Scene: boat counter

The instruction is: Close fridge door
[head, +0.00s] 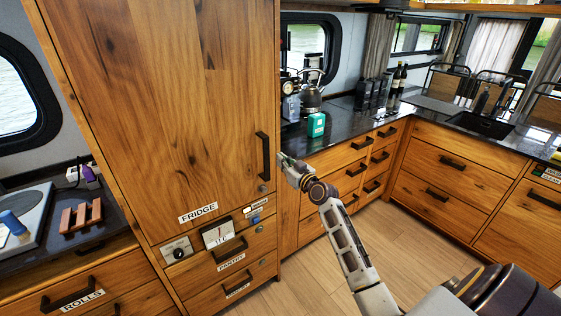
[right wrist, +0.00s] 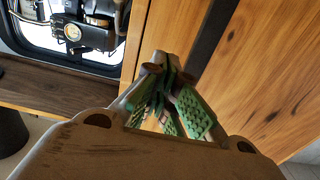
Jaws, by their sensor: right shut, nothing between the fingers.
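The fridge door (head: 165,110) is a tall wooden panel marked FRIDGE, on the left of the head view. It looks flush with the drawer fronts below, with no clear gap at its edges. Its black vertical handle (head: 262,155) is near the right edge. My right gripper (head: 284,160) is beside that edge, just right of the handle's lower end. In the right wrist view, its green-padded fingers (right wrist: 168,106) are together and empty, close to the dark handle bar (right wrist: 208,38) and wood. I cannot tell whether they touch the door. My left gripper is not in view.
Drawers marked PANTRY (head: 230,262) are below the door. A dark counter (head: 335,122) with a kettle (head: 311,97) and a teal box (head: 316,125) is behind my right gripper. The wooden floor (head: 410,215) is clear to the right.

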